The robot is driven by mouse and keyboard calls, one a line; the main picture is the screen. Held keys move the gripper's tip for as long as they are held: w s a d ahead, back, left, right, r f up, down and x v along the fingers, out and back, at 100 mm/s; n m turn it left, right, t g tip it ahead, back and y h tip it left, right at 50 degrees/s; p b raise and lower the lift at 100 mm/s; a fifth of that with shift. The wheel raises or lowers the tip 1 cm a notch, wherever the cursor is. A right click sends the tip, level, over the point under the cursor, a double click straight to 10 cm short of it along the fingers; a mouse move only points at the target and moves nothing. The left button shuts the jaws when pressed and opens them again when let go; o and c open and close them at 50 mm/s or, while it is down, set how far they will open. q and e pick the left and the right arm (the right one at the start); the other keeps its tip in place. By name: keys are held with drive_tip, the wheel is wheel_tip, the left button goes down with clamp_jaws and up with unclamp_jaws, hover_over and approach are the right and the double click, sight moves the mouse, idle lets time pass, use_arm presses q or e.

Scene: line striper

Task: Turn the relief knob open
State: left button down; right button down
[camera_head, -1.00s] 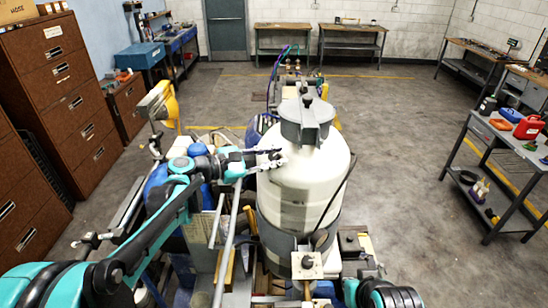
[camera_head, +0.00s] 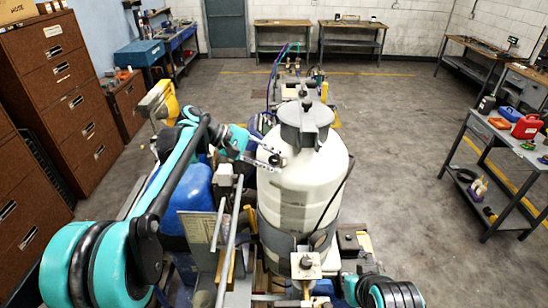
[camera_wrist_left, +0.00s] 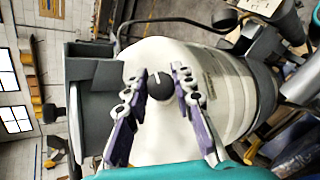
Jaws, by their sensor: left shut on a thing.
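The relief knob (camera_wrist_left: 160,86) is a small round black knob with a white pointer line on the upper shoulder of the cream tank (camera_head: 300,185). In the left wrist view the white line points up the picture. My left gripper (camera_wrist_left: 160,77) has one finger on each side of the knob and is shut on it. In the head view the left gripper (camera_head: 272,155) reaches the tank's left shoulder, with its arm arching in from the left. Part of my right arm shows at the bottom right; its gripper is out of view.
A grey lid clamp (camera_head: 306,120) tops the tank close to the left gripper. Metal rails (camera_head: 226,240) and a blue container (camera_head: 185,200) stand left of the tank. Brown drawer cabinets (camera_head: 60,90) line the left; a cart (camera_head: 490,150) stands right.

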use_arm(q)
drive_tip(key=shift+m+y, duration=0.3)
drive_tip(key=shift+m, duration=0.2)
idle(0.3)
drive_tip(key=c, duration=1.3)
unclamp_jaws()
drive_tip(key=shift+o, duration=0.2)
drive_tip(key=v, duration=1.2)
drive_tip(key=shift+w, duration=0.2)
drive_tip(key=shift+d+r, duration=0.1)
